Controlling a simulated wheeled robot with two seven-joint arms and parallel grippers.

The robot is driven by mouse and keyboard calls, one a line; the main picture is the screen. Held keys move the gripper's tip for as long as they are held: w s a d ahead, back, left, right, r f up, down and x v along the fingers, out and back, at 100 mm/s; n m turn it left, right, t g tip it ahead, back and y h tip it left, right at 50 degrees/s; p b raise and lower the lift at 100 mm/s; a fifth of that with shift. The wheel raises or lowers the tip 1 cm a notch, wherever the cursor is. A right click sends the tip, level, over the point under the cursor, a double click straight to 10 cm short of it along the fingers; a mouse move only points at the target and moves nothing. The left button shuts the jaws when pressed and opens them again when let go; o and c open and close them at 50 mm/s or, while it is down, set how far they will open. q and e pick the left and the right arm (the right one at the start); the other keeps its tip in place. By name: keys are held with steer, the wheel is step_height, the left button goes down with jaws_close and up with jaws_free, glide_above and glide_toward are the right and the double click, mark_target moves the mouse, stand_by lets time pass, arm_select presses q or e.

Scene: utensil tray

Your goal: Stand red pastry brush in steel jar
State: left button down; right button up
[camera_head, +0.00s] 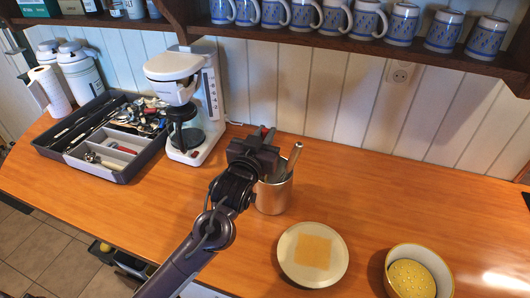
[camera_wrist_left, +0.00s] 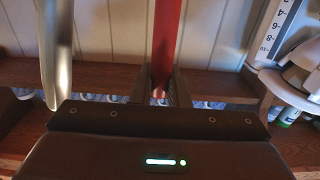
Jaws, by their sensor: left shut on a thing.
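The steel jar (camera_head: 274,198) stands upright on the wooden counter, right of the coffee machine. A silver utensil (camera_head: 294,158) leans out of it and also shows at the left of the left wrist view (camera_wrist_left: 56,60). My left gripper (camera_head: 259,148) is over the jar's back-left rim and hides part of its mouth. It is shut on the red pastry brush (camera_wrist_left: 166,45), which shows as a red strip between the fingers in the left wrist view. A bit of red shows behind the gripper in the head view. The brush's lower end is hidden. My right gripper is not seen.
The white coffee machine (camera_head: 188,95) stands left of the jar, with the grey utensil tray (camera_head: 122,172) beyond it. A plate (camera_head: 288,262) with a yellow square and a yellow bowl (camera_head: 440,262) are at right. A mug shelf (camera_head: 350,42) runs above.

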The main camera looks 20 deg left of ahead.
arm_select(q)
steer(key=shift+f, duration=1.35)
step_height(320, 180, down, 4)
steer(key=shift+r+p, duration=0.1)
steer(key=shift+p, duration=0.45)
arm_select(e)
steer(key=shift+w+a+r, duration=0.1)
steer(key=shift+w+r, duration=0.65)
arm_select(q)
steer(key=shift+f, duration=0.2)
steer(key=c, duration=1.4)
jaws_free()
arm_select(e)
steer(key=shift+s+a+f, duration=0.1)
